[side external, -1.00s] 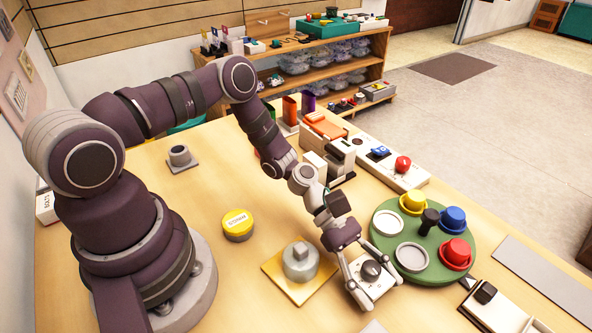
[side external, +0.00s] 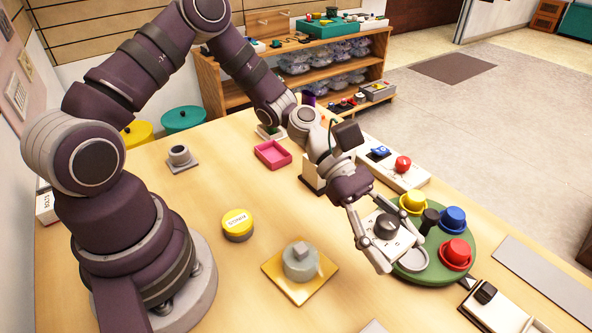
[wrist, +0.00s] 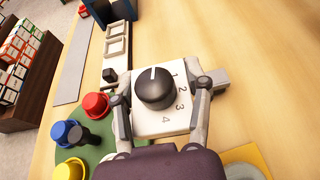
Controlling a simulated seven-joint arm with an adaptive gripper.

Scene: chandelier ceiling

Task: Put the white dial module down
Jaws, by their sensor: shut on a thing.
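The white dial module (side external: 390,236) is a white square block with a black round knob and numbers on top. My gripper (side external: 381,240) is shut on it, with one finger on each side, and holds it near the left edge of the green round tray (side external: 432,272). In the wrist view, the module (wrist: 172,119) sits between the two fingers of my gripper (wrist: 160,105), its numbers 1 to 4 visible. The module looks raised above the table, though its underside is hidden.
The green tray carries yellow (side external: 413,201), blue (side external: 452,219) and red (side external: 456,251) knobs and a dark post. A yellow square plate with a grey knobbed weight (side external: 300,263) lies left. A yellow round button (side external: 237,223) stands farther left. Table between these is clear.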

